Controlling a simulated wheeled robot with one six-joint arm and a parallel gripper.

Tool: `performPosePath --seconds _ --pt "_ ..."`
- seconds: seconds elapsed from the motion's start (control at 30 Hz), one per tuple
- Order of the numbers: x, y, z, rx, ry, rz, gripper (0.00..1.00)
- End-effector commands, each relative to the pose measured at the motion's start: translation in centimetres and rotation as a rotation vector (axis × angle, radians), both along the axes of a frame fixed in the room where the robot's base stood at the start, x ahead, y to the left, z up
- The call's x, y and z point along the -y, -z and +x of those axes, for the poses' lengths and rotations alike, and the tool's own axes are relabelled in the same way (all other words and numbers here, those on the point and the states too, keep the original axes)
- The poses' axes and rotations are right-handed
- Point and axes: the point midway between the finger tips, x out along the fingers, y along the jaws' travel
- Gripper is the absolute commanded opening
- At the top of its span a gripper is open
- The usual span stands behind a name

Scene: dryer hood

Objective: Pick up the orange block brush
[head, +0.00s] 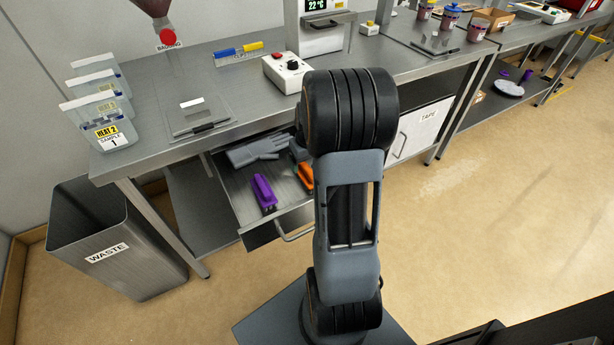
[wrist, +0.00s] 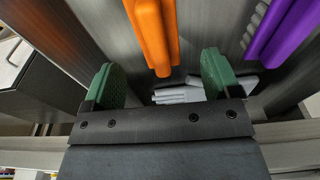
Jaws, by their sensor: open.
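The orange block brush (head: 306,174) lies in the open drawer (head: 229,189) under the bench, partly hidden behind my arm in the head view. In the wrist view the orange block brush (wrist: 152,32) is large at the top centre, just beyond my gripper. My gripper (wrist: 160,80) is open, with its two green fingertips apart and nothing between them but a view of the drawer. The brush lies roughly in line with the gap between the fingers. In the head view my arm hides the gripper.
A purple brush (head: 264,191) lies left of the orange one, and grey gloves (head: 256,151) lie at the drawer's back. The drawer handle (head: 297,234) sticks out in front. A waste bin (head: 115,245) stands at left. The benchtop is above the drawer. Floor at right is clear.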

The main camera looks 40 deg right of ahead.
Motion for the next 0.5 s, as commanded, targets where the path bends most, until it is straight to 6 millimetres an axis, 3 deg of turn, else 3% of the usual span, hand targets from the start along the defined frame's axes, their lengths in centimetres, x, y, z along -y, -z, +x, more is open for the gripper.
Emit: performPosePath --seconds 0.17,0.5 --pt "0.0 0.9 0.1 -0.001 0.0 0.001 0.83" --pt "0.3 5.0 0.4 -0.002 0.0 0.001 0.83"
